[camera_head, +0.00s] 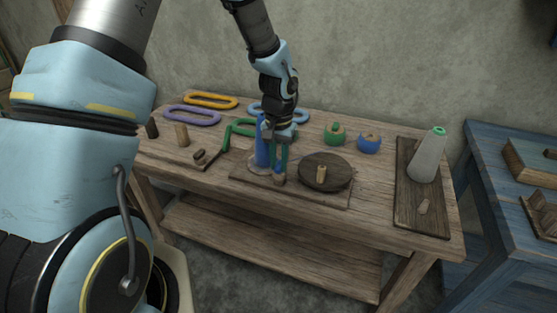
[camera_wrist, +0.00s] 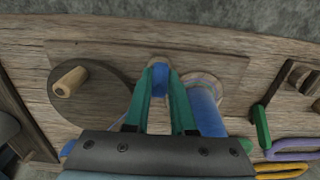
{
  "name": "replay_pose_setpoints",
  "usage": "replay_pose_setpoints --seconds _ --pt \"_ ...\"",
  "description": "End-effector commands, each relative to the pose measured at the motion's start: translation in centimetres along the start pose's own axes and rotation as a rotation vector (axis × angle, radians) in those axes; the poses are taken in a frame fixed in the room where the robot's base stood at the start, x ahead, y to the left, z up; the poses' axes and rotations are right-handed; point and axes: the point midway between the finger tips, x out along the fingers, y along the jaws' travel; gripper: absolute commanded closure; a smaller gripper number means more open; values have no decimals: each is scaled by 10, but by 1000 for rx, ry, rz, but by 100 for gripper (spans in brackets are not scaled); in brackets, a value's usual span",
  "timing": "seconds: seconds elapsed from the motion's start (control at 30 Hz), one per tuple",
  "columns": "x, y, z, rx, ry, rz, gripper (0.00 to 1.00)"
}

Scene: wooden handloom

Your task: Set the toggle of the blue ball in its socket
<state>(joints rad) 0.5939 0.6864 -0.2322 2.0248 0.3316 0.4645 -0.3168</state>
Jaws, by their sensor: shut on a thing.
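My gripper (camera_head: 282,170) points down over the wooden base board (camera_head: 325,197) at the middle of the bench. In the wrist view its teal fingers (camera_wrist: 160,76) are shut on a small blue piece (camera_wrist: 159,83), seemingly the toggle. A round tan wooden end (camera_wrist: 158,59), probably the socket, shows just beyond the fingertips. It also shows as a small wooden post (camera_head: 279,180) below the fingers in the head view. I cannot tell whether the toggle is inside it. A blue strand (camera_wrist: 117,123) shows left of the fingers. The blue ball (camera_head: 369,143) sits at the back right.
A blue column on a pale round foot (camera_wrist: 205,105) stands close beside the fingers. A dark disc (camera_head: 338,180) with a wooden peg (camera_head: 321,174) lies on the other side. A green ball (camera_head: 335,134), a grey cone (camera_head: 427,157) and coloured loops (camera_head: 212,100) stand farther off.

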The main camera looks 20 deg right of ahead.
Motion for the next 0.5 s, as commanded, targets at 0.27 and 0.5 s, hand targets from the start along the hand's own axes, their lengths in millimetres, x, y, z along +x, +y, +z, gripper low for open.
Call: replay_pose_setpoints --seconds 0.27,0.5 --pt "1 0 0 0 0 0 100" --pt "1 0 0 0 0 0 50"
